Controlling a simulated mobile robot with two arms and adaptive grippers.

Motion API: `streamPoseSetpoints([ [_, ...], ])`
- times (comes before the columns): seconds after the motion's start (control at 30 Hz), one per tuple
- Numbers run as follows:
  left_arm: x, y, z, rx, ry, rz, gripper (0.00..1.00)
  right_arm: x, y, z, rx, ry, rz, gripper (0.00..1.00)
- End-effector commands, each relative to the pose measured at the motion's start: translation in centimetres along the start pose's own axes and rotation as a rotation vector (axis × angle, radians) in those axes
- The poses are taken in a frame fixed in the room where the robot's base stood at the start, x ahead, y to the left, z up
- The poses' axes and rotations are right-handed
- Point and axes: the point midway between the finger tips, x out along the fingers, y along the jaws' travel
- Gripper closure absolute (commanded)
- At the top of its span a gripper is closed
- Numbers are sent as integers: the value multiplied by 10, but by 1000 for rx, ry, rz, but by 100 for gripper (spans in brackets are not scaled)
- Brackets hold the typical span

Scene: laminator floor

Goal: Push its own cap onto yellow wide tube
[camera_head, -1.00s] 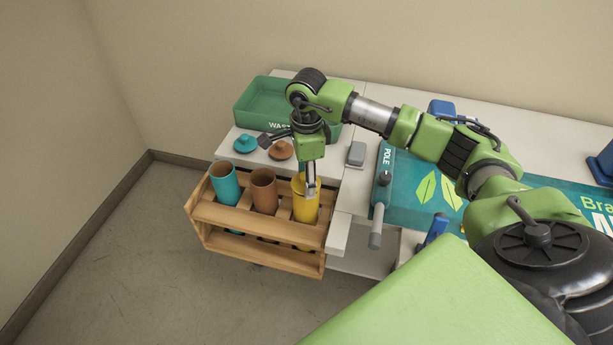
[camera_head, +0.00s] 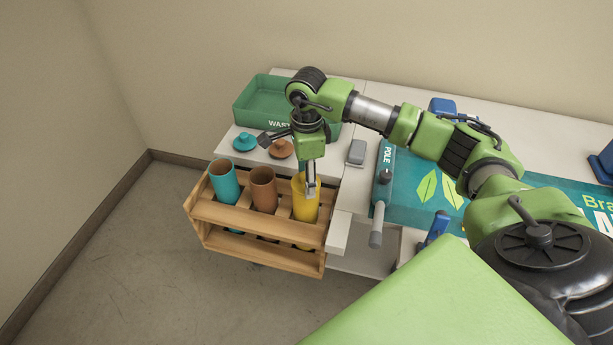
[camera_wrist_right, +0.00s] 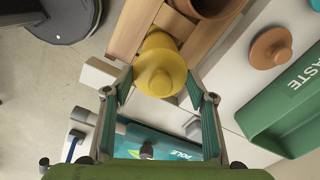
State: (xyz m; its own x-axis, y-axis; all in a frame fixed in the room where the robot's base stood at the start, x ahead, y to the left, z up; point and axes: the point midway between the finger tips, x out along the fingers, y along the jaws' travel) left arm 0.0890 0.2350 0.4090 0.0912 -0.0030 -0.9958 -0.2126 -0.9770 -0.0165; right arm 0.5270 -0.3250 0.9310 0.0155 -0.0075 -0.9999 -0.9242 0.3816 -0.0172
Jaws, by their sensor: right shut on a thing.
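The yellow wide tube (camera_head: 305,207) stands in the right-hand slot of a wooden rack (camera_head: 262,222). My right gripper (camera_head: 311,188) is at the top of this tube, pointing down. In the right wrist view its two fingers are at either side of the round yellow cap (camera_wrist_right: 160,80), which has a knob in its middle, and they are shut on it. My left gripper is not in view.
A teal tube (camera_head: 224,183) and a brown tube (camera_head: 264,190) stand open in the same rack. A teal cap (camera_head: 244,142) and a brown cap (camera_head: 281,149) lie on the white table behind. A green waste bin (camera_head: 262,104) stands farther back. A grey-handled pole device (camera_head: 381,190) is to the right.

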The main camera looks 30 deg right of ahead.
Motion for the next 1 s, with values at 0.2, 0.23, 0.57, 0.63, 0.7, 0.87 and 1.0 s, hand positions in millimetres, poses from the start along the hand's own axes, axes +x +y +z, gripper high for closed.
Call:
streamPoseSetpoints([
  [0.2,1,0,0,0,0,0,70,0,0,0,0,0,0,58],
  [0.23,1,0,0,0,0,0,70,0,0,0,0,0,0,58],
  [0.57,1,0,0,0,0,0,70,0,0,0,0,0,0,29],
  [0.63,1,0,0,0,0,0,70,0,0,0,0,0,0,29],
  [0.7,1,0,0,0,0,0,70,0,0,0,0,0,0,29],
  [0.87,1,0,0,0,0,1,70,0,0,0,0,0,0,9],
  [1.0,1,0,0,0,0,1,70,0,0,0,0,0,0,9],
])
